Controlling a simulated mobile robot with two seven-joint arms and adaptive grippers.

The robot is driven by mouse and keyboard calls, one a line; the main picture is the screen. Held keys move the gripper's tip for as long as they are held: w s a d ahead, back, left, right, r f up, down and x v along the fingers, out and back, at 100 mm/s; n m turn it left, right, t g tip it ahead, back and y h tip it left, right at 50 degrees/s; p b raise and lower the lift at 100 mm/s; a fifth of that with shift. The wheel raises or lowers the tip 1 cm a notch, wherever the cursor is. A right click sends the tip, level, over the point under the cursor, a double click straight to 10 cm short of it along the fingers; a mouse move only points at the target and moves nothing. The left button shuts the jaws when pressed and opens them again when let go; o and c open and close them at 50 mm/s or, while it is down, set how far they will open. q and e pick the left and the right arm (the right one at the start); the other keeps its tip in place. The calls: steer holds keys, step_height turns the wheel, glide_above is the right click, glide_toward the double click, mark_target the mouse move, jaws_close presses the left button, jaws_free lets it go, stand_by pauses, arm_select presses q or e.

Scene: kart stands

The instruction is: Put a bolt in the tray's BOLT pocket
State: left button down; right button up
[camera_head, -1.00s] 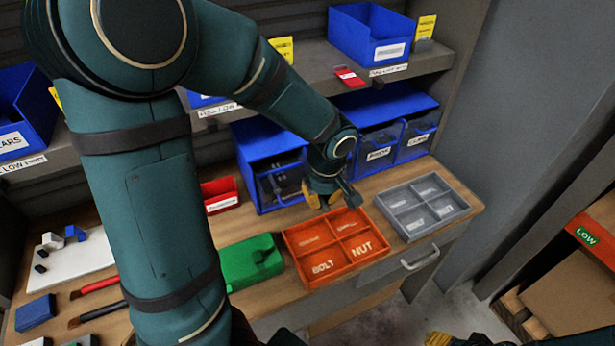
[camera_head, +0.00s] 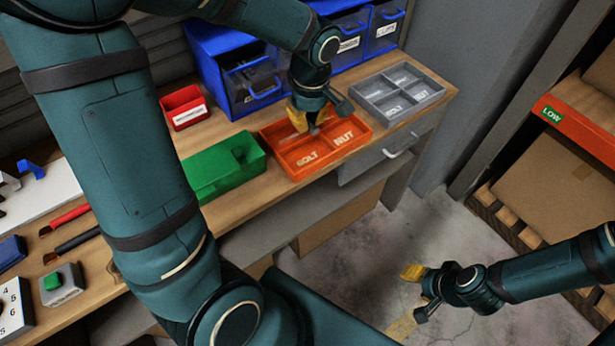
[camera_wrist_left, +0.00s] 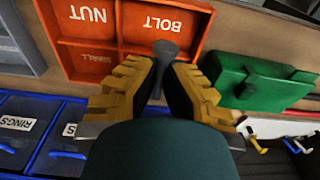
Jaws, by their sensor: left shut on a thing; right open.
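The orange tray (camera_head: 347,150) lies on the workbench, with pockets lettered BOLT and NUT at its front. The BOLT pocket (camera_head: 305,158) looks empty. My left gripper (camera_head: 309,118) is low over the tray's back part. In the left wrist view my left gripper (camera_wrist_left: 163,78) is shut on a grey bolt (camera_wrist_left: 165,50), whose head points toward the BOLT pocket (camera_wrist_left: 163,22) and appears near the divider. I cannot tell whether the bolt touches the tray. My right gripper (camera_head: 420,290) is open and empty over the floor, away from the bench.
A grey tray (camera_head: 397,93) stands right of the orange one. A green box (camera_head: 215,172) is close on the left, and a red bin (camera_head: 184,107) behind it. Blue drawers (camera_head: 235,70) stand behind the tray. An orange shelf edge (camera_head: 575,130) is at the right.

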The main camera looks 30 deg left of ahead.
mark_target(307, 157)
arm_select(q)
steer(key=shift+s+f+b, duration=0.1)
steer(key=shift+f+b, duration=0.25)
steer(key=shift+f, duration=0.25)
step_height(307, 157, down, 10)
steer(key=shift+r+b, duration=0.1)
steer(key=shift+b, duration=1.05)
arm_select(e)
steer(key=f, duration=0.3)
steer(key=shift+s+d+f, duration=0.25)
steer(key=shift+s+f, duration=0.05)
arm_select(q)
steer(key=c, duration=1.1)
jaws_free()
steer(key=shift+c, duration=0.2)
arm_select(e)
steer(key=shift+f, duration=0.2)
steer(key=shift+r, duration=0.15)
